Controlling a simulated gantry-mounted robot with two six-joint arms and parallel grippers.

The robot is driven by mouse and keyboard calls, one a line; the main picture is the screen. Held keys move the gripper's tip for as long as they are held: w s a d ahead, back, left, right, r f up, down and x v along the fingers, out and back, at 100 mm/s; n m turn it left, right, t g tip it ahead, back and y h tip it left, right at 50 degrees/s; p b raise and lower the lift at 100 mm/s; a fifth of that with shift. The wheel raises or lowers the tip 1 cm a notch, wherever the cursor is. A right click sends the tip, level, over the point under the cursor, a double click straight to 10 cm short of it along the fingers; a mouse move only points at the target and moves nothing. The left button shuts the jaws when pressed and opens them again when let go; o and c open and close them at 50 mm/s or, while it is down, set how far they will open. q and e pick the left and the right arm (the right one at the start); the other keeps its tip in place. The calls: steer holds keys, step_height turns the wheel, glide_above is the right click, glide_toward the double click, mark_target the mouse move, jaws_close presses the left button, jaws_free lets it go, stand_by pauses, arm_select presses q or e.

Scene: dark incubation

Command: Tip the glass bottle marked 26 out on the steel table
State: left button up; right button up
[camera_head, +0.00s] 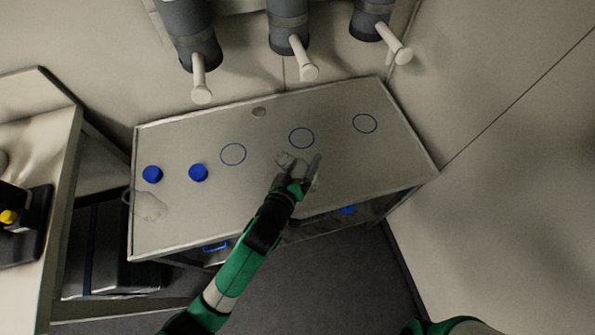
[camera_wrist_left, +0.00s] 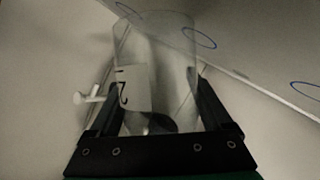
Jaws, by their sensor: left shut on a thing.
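My left gripper (camera_head: 299,173) is over the front middle part of the steel table (camera_head: 205,218). It is shut on a clear glass bottle, which shows between both fingers in the left wrist view (camera_wrist_left: 170,55). The bottle has a pale label (camera_wrist_left: 134,88) with dark digits turned sideways; a 2 shows, but the full number is not readable. In the head view the bottle is nearly invisible around the fingers, so its tilt is hard to tell. A faint clear patch (camera_head: 285,158) shows just behind the gripper. My right gripper is out of view.
Two blue caps (camera_head: 152,174) (camera_head: 198,172) sit on the table's left part. A clear shape (camera_head: 149,206), glass or liquid, lies at its left edge. Several blue rings (camera_head: 301,138) mark the top. Grey cylinders with white handles (camera_head: 290,30) hang behind. The table's right end is clear.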

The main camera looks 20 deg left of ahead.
arm_select(q)
steer(key=a+m, duration=0.1)
steer(key=a+f+m+y, duration=0.1)
steer(key=shift+s+f+m, duration=0.15)
steer(key=shift+m, duration=0.15)
steer(key=shift+a+y, duration=0.2)
steer(key=shift+y, duration=0.1)
steer(key=shift+m, duration=0.3)
steer(key=shift+s+a+f+m+g+y, duration=0.15)
steer(key=shift+a+f+m+y, duration=0.1)
steer(key=shift+a+m, duration=0.25)
steer(key=shift+a+f+m+g+y, duration=0.15)
steer(key=shift+a+f+m+y, duration=0.1)
steer(key=shift+a+m, duration=0.2)
